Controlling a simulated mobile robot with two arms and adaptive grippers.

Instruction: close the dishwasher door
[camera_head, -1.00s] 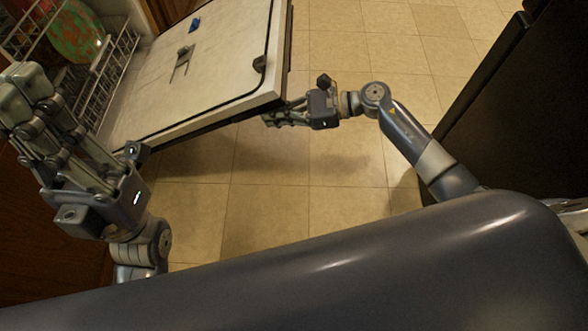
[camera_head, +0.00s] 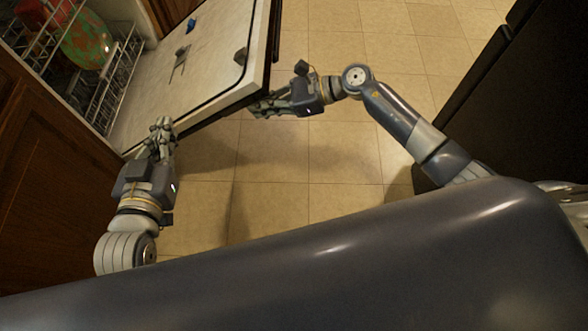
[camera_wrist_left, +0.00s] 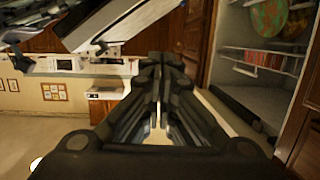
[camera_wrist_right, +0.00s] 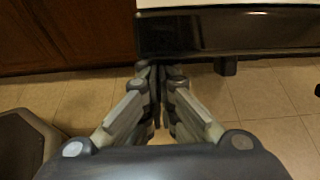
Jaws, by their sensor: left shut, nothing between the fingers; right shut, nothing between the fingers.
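The dishwasher door (camera_head: 215,65) is swung down and open, its white inner face up, with a dark rim along its outer edge. My right gripper (camera_head: 256,108) is shut and empty at the door's outer edge, near its front corner. In the right wrist view the fingertips (camera_wrist_right: 160,68) are at or just under the door's dark edge (camera_wrist_right: 225,35); I cannot tell if they touch. My left gripper (camera_head: 162,125) is shut and empty beside the near side of the door, close to the cabinet. Its closed fingers (camera_wrist_left: 160,65) also show in the left wrist view.
The dishwasher's rack (camera_head: 108,85) holds a green and red plate (camera_head: 88,45) at upper left. A brown cabinet (camera_head: 50,170) stands at the left. A black appliance (camera_head: 490,90) stands at the right. Tiled floor (camera_head: 300,165) is open between them.

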